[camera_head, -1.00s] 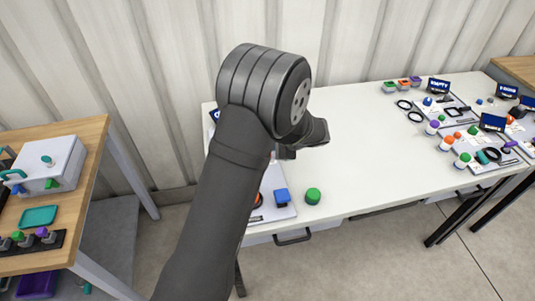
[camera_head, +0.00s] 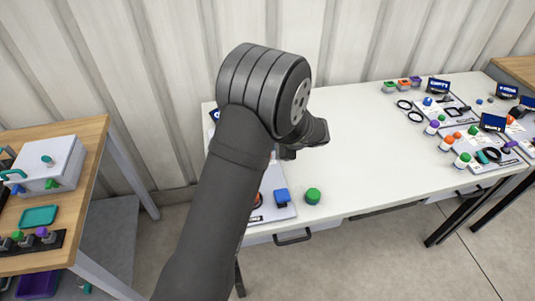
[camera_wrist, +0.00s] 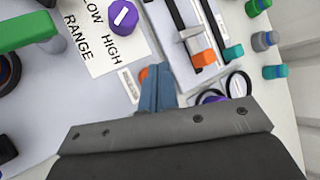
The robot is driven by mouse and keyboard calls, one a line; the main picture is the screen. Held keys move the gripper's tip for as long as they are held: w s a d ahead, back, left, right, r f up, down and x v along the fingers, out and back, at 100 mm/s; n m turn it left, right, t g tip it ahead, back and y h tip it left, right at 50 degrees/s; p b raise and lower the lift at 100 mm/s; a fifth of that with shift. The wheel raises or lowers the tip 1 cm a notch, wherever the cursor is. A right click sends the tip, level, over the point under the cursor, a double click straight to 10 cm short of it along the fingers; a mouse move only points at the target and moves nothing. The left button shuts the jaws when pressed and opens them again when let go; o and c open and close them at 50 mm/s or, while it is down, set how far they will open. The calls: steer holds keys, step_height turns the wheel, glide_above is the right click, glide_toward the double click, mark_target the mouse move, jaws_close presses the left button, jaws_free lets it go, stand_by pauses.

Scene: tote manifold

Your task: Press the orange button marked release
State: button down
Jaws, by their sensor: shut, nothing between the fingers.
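In the wrist view a small orange piece (camera_wrist: 143,73) shows just beside my fingertips, mostly hidden by them. It may be the orange button, and a small label (camera_wrist: 129,85) lies next to it, its print too small to read. My gripper (camera_wrist: 157,76) is shut and empty, its blue-grey fingers together over the orange piece. I cannot tell whether they touch it. In the head view my arm hides this part of the panel and the fingertips.
A sheet marked LOW HIGH RANGE (camera_wrist: 105,40) with a purple knob (camera_wrist: 123,16) lies left of the fingers. An orange-ended slider (camera_wrist: 203,57) and black rings (camera_wrist: 239,84) lie right. A green bar (camera_wrist: 25,31) stands far left. A green cylinder (camera_head: 313,196) stands on the white table (camera_head: 365,170).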

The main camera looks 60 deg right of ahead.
steer(key=shift+f, duration=0.15)
stand_by(0.3)
steer(key=shift+f, duration=0.3)
steer(key=shift+f, duration=0.45)
stand_by(0.6)
steer(key=shift+r, duration=0.9)
steer(key=shift+r, duration=2.5)
